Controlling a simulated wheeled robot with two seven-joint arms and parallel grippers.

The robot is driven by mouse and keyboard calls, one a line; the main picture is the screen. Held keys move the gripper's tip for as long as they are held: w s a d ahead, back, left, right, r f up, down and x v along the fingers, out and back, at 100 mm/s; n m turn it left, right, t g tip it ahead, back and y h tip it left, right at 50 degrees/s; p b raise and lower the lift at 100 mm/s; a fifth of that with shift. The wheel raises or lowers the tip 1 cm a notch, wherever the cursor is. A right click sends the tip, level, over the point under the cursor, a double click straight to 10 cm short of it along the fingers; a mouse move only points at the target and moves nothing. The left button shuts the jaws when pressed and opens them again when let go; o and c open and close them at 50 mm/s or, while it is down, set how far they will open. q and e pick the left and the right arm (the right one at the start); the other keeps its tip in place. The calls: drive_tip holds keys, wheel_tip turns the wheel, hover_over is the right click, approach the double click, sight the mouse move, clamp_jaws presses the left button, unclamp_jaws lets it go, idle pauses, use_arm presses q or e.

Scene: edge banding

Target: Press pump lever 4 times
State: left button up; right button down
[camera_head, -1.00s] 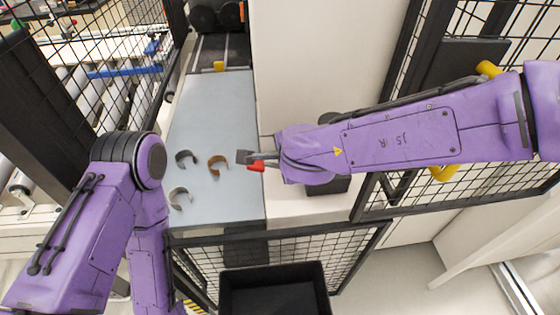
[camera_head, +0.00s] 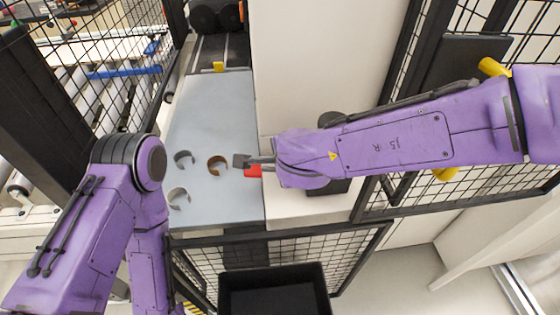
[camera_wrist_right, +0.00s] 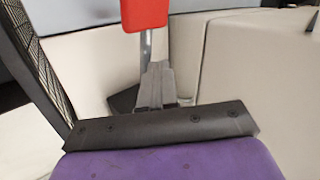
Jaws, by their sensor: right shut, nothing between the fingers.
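The pump lever's red handle (camera_head: 252,171) shows beside the fingers of my right gripper (camera_head: 241,160), over the right edge of the grey table. In the right wrist view the red handle (camera_wrist_right: 145,14) sits on a metal rod, at the top of the picture. My right gripper (camera_wrist_right: 157,75) is shut and empty, its fingers close to the rod below the handle. I cannot tell whether they touch. The lever's base is hidden. My left arm is at the left, but its gripper is out of view.
Three curled strips, grey (camera_head: 184,159), brown (camera_head: 217,166) and pale (camera_head: 178,198), lie on the grey table (camera_head: 215,105). A beige machine body (camera_head: 325,60) stands to the right. Black mesh fencing (camera_head: 330,256) and a black bin (camera_head: 273,292) are in front.

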drive_tip(key=shift+s+a+f+b, duration=0.1)
drive_tip(key=shift+a+f+b, duration=0.35)
drive_tip(key=shift+f, duration=0.3)
idle(0.6)
idle(0.5)
drive_tip(key=shift+d+r+p, duration=0.2)
drive_tip(key=shift+r+p, duration=0.5)
drive_tip(key=shift+p, duration=0.1)
drive_tip(key=shift+w+d+r+p, duration=0.15)
drive_tip(key=shift+d+r+p, duration=0.35)
drive_tip(key=shift+r+p, duration=0.3)
drive_tip(key=shift+w+d+r+p, duration=0.1)
drive_tip(key=shift+d+r+p, duration=0.35)
drive_tip(key=shift+r+p, duration=0.3)
drive_tip(key=shift+f, duration=0.1)
drive_tip(key=r+p, duration=0.1)
drive_tip(key=d+r+p, duration=0.1)
drive_tip(key=r+p, duration=0.1)
drive_tip(key=d+r+p, duration=0.1)
drive_tip(key=p, duration=0.1)
drive_tip(key=shift+w+d+r, duration=0.15)
drive_tip(key=shift+w+d, duration=0.05)
drive_tip(key=shift+w, duration=0.05)
